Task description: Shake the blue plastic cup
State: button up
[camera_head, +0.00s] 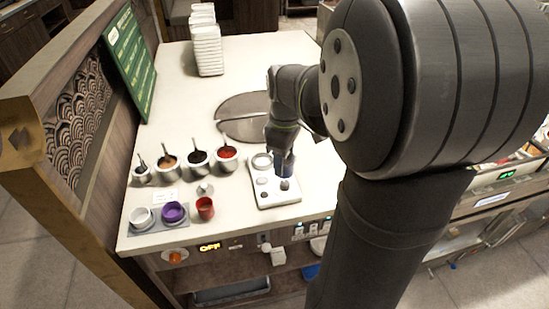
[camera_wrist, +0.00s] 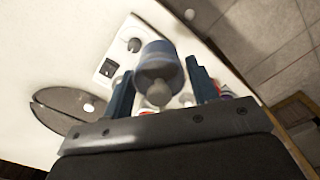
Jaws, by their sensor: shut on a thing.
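The blue plastic cup (camera_head: 287,168) is in my gripper (camera_head: 280,153), over the right part of a white tray (camera_head: 265,200). In the wrist view the cup (camera_wrist: 160,58) sits between the two dark blue fingers of my gripper (camera_wrist: 160,72). My gripper is shut on it. A rounded pale shape shows at the cup's near end, too blurred to identify. The head view does not clearly show whether the cup touches the tray or hangs just above it.
A red cup (camera_head: 205,208), a purple bowl (camera_head: 175,213) and a white bowl (camera_head: 142,217) stand front left. Several sauce pots with spoons, including one with red sauce (camera_head: 227,158), line up behind. Stacked white containers (camera_head: 207,50) stand at the back. The back counter is mostly clear.

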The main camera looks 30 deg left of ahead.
jog(key=shift+a, duration=0.1)
jog(key=s+a, duration=0.3)
jog(key=shift+a, duration=0.1)
dwell(0.3)
jog(key=shift+w+d, duration=0.75)
jog(key=shift+d, duration=0.1)
jog(key=shift+f, duration=0.1)
